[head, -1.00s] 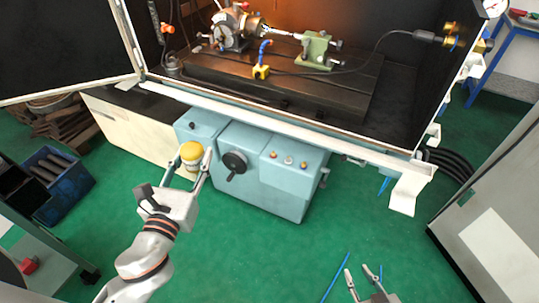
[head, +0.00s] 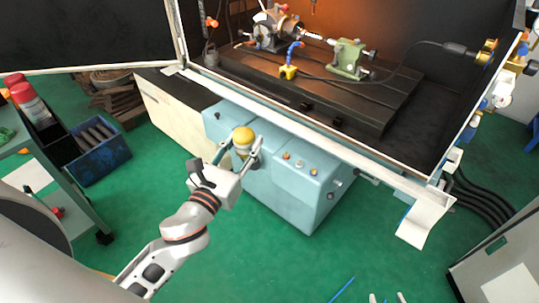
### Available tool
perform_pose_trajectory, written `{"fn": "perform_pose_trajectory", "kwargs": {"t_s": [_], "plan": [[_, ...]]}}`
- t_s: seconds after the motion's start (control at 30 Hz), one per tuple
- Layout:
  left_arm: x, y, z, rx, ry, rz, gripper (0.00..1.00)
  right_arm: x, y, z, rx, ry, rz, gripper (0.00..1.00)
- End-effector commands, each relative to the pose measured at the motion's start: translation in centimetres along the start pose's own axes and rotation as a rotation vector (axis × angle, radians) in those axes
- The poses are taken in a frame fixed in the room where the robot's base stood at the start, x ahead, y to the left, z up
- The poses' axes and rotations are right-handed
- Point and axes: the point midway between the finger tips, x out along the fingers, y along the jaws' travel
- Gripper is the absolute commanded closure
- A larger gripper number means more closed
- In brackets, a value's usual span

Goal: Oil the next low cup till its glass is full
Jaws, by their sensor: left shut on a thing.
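The container's lower part is largely hidden by the fingers.
The indexing chuck (head: 270,32) and a green tailstock (head: 347,58) stand on the dark bed (head: 310,88) inside the enclosure. A blue crate (head: 93,150) and a cart are at left. A grey cabinet (head: 495,265) is at right.

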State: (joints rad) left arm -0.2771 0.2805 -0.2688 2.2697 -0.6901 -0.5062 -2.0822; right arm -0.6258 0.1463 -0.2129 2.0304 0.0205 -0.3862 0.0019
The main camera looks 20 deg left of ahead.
Motion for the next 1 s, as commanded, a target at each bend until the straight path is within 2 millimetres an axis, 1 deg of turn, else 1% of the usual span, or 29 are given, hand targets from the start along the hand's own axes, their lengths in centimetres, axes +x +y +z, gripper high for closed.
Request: {"fn": "perform_pose_trajectory", "kwargs": {"t_s": [0.03,0.1,0.17,0.2,0.27,0.3,0.4,0.5,0.6,0.7,1.0], "plan": [[1.7,0.3,-2.8,0.0,-0.008,-0.01,0.92,1.0,-0.4,1.9,-0.002,-0.005,-0.004,0.6],[4.0,0.6,-4.8,-0.008,-0.027,-0.026,0.92,1.6,-0.6,2.7,-0.009,-0.002,-0.005,0.6],[5.8,0.9,-6.5,-0.015,-0.045,-0.04,0.92,2.1,-0.8,3.5,-0.013,-0.003,-0.008,0.6],[6.9,1.0,-7.8,-0.021,-0.058,-0.05,0.92,2.4,-0.9,4.0,-0.016,-0.006,-0.009,0.6],[8.6,1.3,-9.9,-0.032,-0.075,-0.064,0.92,2.8,-1.2,5.0,-0.019,-0.013,-0.013,0.6],[9.6,1.4,-11.3,-0.039,-0.088,-0.074,0.92,3.0,-1.4,5.7,-0.02,-0.019,-0.016,0.6],[11.7,1.7,-14.5,-0.053,-0.121,-0.096,0.92,3.5,-1.8,7.2,-0.023,-0.035,-0.024,0.6],[13.2,1.9,-16.5,-0.062,-0.153,-0.117,0.92,3.7,-2.0,8.0,-0.025,-0.046,-0.029,0.6],[14.2,2.0,-17.9,-0.065,-0.178,-0.133,0.92,3.9,-2.1,8.6,-0.026,-0.053,-0.032,0.6],[14.8,2.0,-18.4,-0.066,-0.196,-0.145,0.92,3.9,-2.2,8.7,-0.028,-0.055,-0.033,0.6],[15.1,2.0,-18.0,-0.065,-0.213,-0.151,0.92,3.9,-2.1,8.3,-0.03,-0.049,-0.032,0.6]]}}
